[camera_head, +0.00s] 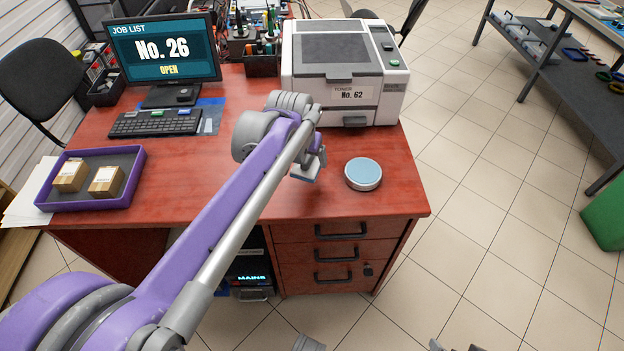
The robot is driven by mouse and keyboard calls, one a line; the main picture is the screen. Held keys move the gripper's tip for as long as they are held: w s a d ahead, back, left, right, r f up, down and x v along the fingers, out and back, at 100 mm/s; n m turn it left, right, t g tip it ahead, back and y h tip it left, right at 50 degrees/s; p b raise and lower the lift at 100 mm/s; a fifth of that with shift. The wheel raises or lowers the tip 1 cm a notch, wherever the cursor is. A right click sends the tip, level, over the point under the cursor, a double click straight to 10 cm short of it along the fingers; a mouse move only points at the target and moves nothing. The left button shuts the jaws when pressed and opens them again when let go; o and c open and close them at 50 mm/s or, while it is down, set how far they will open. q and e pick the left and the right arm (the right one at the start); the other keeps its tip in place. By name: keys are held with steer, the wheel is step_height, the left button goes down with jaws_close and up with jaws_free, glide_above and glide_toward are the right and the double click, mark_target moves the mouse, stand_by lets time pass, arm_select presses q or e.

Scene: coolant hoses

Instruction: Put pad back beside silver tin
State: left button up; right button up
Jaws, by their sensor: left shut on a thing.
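The silver tin (363,174) is a low round tin with a pale blue top. It stands on the red-brown desk near its front right part. My left gripper (311,168) is over the desk just left of the tin, apart from it in the picture. It is shut on a small, flat, pale grey-blue piece (303,177), which looks like the pad. Most of the pad and the fingers are hidden by my left arm, and I cannot tell whether the pad touches the desk.
A toner printer (345,75) stands behind the tin. A purple tray (138,168) with two small boxes is at the desk's left. A keyboard (155,123) and monitor (163,50) are at the back left. The desk's front edge lies close below the tin.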

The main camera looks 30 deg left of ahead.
mark_target(308, 185)
arm_select(q)
steer(key=shift+f+b, duration=0.65)
steer(key=shift+f, duration=2.85)
steer(key=shift+f, duration=0.2)
steer(key=o, duration=1.4)
steer(key=shift+r, duration=0.1)
